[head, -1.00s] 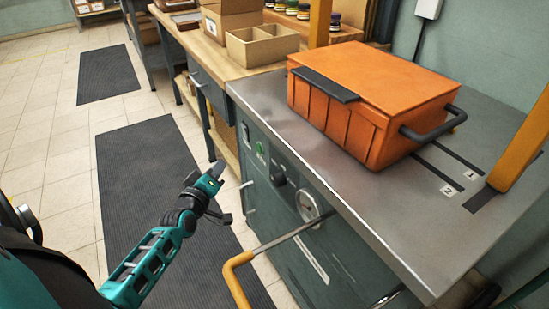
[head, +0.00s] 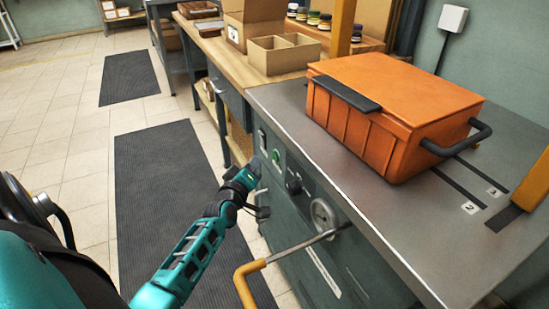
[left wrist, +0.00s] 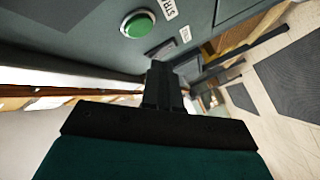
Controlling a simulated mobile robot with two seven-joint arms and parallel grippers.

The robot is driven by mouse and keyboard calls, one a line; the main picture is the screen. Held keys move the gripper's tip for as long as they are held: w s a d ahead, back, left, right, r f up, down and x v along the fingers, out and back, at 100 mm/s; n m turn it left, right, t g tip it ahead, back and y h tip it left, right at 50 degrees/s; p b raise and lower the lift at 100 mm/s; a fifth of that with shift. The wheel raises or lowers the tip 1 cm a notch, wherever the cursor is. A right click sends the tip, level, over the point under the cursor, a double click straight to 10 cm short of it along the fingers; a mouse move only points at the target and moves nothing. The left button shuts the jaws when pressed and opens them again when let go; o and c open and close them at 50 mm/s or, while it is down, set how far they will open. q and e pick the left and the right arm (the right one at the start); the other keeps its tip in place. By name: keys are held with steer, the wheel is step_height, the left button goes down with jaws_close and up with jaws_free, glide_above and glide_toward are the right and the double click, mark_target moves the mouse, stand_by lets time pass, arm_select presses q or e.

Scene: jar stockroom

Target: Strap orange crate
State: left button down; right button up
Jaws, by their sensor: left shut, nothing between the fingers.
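The orange crate (head: 390,105), lidded and with dark handles, sits on the metal top of the strapping machine (head: 285,112), over dark slots marked 1 and 2. No strap shows around its visible sides. My left gripper (head: 254,168) is shut and empty, close to the machine's front panel. A green button (head: 276,156) is on that panel just beyond the fingertips. In the left wrist view the green button (left wrist: 137,23) lies up and left of the shut fingers (left wrist: 160,72), apart from them in the picture. My right gripper is out of view.
Yellow posts (head: 342,28) stand at the machine's top. A wooden bench (head: 222,52) with boxes stands beyond. Dark mats (head: 170,200) lie on the open tiled floor.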

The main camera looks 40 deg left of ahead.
mark_target(276, 156)
arm_select(q)
steer(key=shift+w+d, duration=0.3)
steer(key=shift+w, duration=0.25)
steer(key=shift+w+d, duration=0.3)
steer(key=shift+w, duration=0.25)
stand_by(0.8)
steer(key=shift+w, duration=0.1)
stand_by(0.4)
steer(key=shift+w+d, duration=0.2)
steer(key=shift+w, duration=0.1)
steer(key=shift+w+d, duration=0.2)
steer(key=shift+w, duration=0.2)
stand_by(0.6)
steer(key=shift+s, duration=0.1)
steer(key=shift+s+a+p, duration=0.35)
steer(key=shift+s+a, duration=0.05)
steer(key=shift+s, duration=0.3)
